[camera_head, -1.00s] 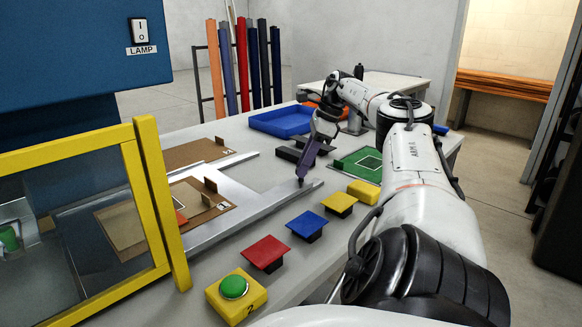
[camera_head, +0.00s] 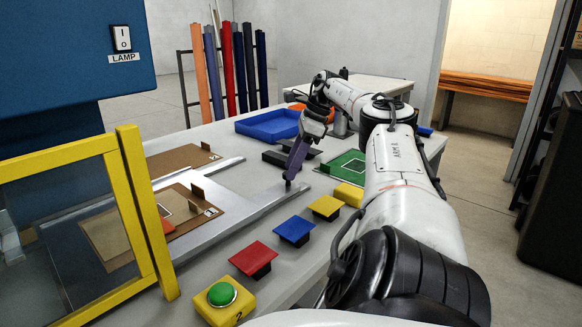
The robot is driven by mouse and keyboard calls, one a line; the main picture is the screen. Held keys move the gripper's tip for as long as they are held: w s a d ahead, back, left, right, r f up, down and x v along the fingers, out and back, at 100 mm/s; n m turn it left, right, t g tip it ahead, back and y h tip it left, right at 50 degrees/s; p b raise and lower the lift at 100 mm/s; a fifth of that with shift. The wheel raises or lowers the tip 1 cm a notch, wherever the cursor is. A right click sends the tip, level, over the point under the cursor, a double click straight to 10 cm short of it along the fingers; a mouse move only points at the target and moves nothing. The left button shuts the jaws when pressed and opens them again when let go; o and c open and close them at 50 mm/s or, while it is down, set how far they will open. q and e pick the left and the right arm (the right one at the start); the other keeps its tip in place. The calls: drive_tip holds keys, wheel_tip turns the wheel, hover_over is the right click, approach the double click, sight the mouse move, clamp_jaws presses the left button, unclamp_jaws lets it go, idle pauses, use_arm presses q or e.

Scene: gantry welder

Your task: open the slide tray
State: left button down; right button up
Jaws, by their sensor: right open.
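The slide tray (camera_head: 232,212) is a flat silver metal plate with an arm reaching right across the grey table. A brown board (camera_head: 185,212) with a small upright tab and a red-orange patch lies on it, partly behind the yellow-framed guard. My right gripper (camera_head: 289,181) has purple fingers pointing down at the small upright post near the tray arm's right end. The fingers look very near or around the post; I cannot tell whether they touch it. It is open. My left gripper is out of view.
A yellow guard frame (camera_head: 145,215) stands at the left. A blue bin (camera_head: 268,127) and green board (camera_head: 350,165) lie behind.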

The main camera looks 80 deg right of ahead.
drive_tip(key=p+v, duration=0.4)
drive_tip(key=v, duration=0.5)
drive_tip(key=shift+p, duration=0.3)
